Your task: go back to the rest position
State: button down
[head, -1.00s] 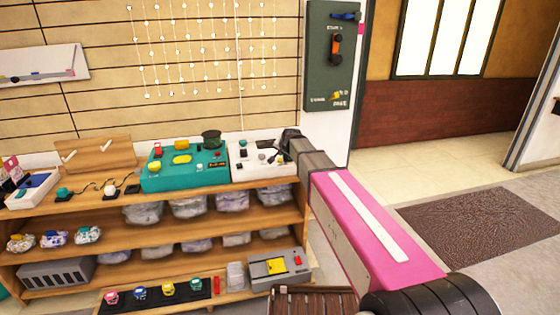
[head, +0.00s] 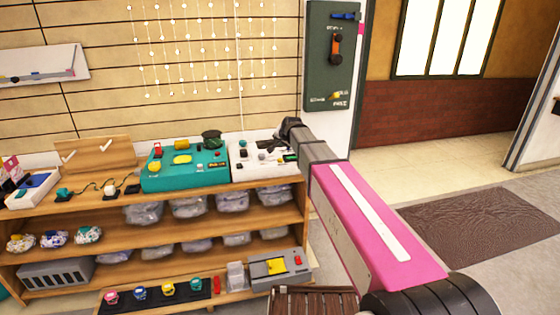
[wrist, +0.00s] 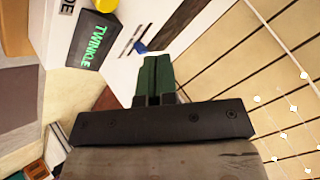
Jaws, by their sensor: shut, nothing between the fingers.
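My arm reaches forward from the lower right in the head view. My gripper (head: 289,127) is at its far end, small and dark, just above the right rear of a white control box (head: 240,172). In the wrist view my gripper (wrist: 155,72) shows its dark green fingers together, with nothing held. Beyond them is a white surface with a dark display (wrist: 92,38) reading TWINKLE in green, and a small blue part (wrist: 140,47). A gap appears between the gripper and the box, though its exact size is hard to tell.
A teal control box (head: 185,170) stands left of the white box on the wooden shelf unit (head: 200,226). A dark green wall panel (head: 331,70) hangs just right of the gripper. String lights (head: 200,50) hang behind. Open floor (head: 395,170) lies to the right.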

jog(key=s+d+f+n+g+h, duration=0.1)
jog(key=s+d+f+g, duration=0.2)
jog(key=s+d+f, duration=0.4)
jog(key=s+d+f+n+g+h, duration=0.1)
jog(key=s+d+f, duration=0.6)
jog(key=s, duration=0.8)
jog(key=s+d+f+n+g+h, duration=0.1)
jog(key=s+d+f+n+g, duration=0.1)
jog(key=s+d+f+g, duration=0.2)
jog(key=s+d+f, duration=0.3)
jog(key=s+d, duration=0.2)
jog(key=s, duration=0.3)
jog(key=shift+f+n+g, duration=0.2)
jog(key=shift+n+g, duration=0.1)
